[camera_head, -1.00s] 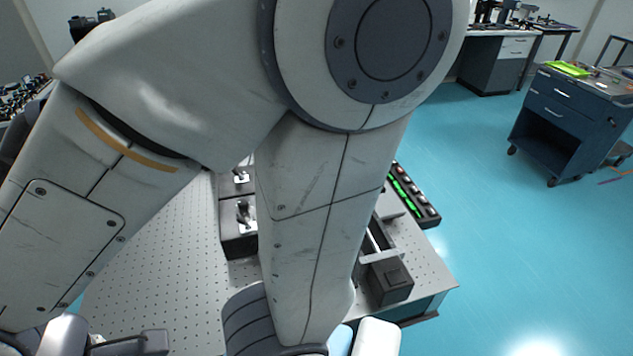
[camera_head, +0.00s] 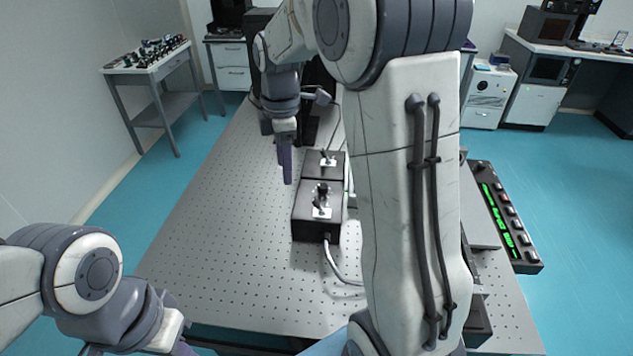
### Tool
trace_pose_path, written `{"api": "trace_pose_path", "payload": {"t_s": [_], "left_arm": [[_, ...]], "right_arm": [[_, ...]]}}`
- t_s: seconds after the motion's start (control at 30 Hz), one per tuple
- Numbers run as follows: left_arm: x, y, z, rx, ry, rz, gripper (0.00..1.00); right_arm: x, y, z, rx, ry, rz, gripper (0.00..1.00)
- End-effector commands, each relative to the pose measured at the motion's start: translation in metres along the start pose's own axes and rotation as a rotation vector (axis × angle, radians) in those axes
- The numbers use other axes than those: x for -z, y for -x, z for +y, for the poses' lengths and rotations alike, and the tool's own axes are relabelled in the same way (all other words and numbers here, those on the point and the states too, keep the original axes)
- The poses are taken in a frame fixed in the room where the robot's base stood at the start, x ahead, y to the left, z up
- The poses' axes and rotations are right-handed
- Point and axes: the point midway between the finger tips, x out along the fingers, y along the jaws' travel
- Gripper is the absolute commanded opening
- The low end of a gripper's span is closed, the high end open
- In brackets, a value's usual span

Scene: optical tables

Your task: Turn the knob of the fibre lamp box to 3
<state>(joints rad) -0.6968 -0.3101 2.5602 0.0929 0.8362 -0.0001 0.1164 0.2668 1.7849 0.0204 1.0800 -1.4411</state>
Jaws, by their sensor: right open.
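My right gripper (camera_head: 285,165) hangs fingers down over the left part of the perforated table, left of two black boxes. It is open and empty, though its fingers overlap in this view. The near black box (camera_head: 315,228) and the far black box (camera_head: 331,171) stand in line, each with a silver plate and a dark lever-like part on top. I cannot make out a numbered knob, and cannot tell which box is the fibre lamp box. My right arm hides much of the table's right side. My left gripper (camera_head: 180,347) is mostly cut off at the bottom edge.
The perforated optical table (camera_head: 230,255) is clear at the front left. A grey cable (camera_head: 338,268) leaves the near box. A dark panel with green lights (camera_head: 507,215) lies at the table's right. Dark equipment stands behind my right gripper.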

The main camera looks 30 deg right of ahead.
Motion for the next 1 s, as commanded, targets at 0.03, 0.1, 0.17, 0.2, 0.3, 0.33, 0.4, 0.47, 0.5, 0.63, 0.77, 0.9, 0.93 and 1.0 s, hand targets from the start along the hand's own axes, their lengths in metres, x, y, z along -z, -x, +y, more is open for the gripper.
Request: {"api": "trace_pose_path", "payload": {"t_s": [0.03,0.1,0.17,0.2,0.3,0.33,0.4,0.47,0.5,0.63,0.77,0.9,0.93,1.0], "left_arm": [[0.0,-0.007,-0.001,0.0,0.0,0.0,0.0],[-0.001,-0.01,-0.001,0.0,0.0,0.0,0.0],[-0.001,-0.012,-0.001,0.0,0.0,0.0,0.0],[-0.001,-0.013,-0.001,0.0,-0.001,0.0,0.0],[-0.001,-0.013,-0.001,0.0,-0.001,0.0,0.0],[-0.001,-0.013,-0.001,0.0,-0.001,0.0,0.0],[-0.001,-0.012,-0.001,0.0,0.0,0.0,0.0],[-0.001,-0.011,-0.001,0.0,0.0,0.0,0.0],[-0.001,-0.01,-0.001,0.0,0.0,0.0,0.0],[0.0,-0.007,-0.001,0.0,0.0,0.0,0.0],[0.0,-0.004,0.0,0.0,0.0,0.0,0.0],[0.0,-0.002,0.0,0.0,0.0,0.0,0.0],[0.0,-0.002,0.0,0.0,0.0,0.0,0.0],[0.0,-0.001,0.0,0.0,0.0,0.0,0.0]], "right_arm": [[-0.029,-0.009,0.019,0.003,0.033,-0.005,0.64],[-0.058,-0.014,0.034,0.006,0.095,-0.011,0.64],[-0.077,-0.017,0.043,0.007,0.135,-0.014,0.64],[-0.087,-0.018,0.047,0.008,0.157,-0.016,0.64],[-0.102,-0.021,0.052,0.011,0.188,-0.018,0.64],[-0.103,-0.023,0.052,0.012,0.194,-0.018,0.64],[-0.105,-0.029,0.053,0.013,0.2,-0.018,0.64],[-0.105,-0.037,0.052,0.015,0.2,-0.018,0.64],[-0.105,-0.044,0.051,0.015,0.2,-0.018,0.64],[-0.105,-0.069,0.051,0.015,0.199,-0.017,0.64],[-0.105,-0.092,0.051,0.015,0.199,-0.018,0.64],[-0.105,-0.111,0.051,0.013,0.199,-0.018,0.64],[-0.105,-0.114,0.051,0.013,0.199,-0.018,0.64],[-0.105,-0.119,0.051,0.011,0.199,-0.018,0.64]]}}
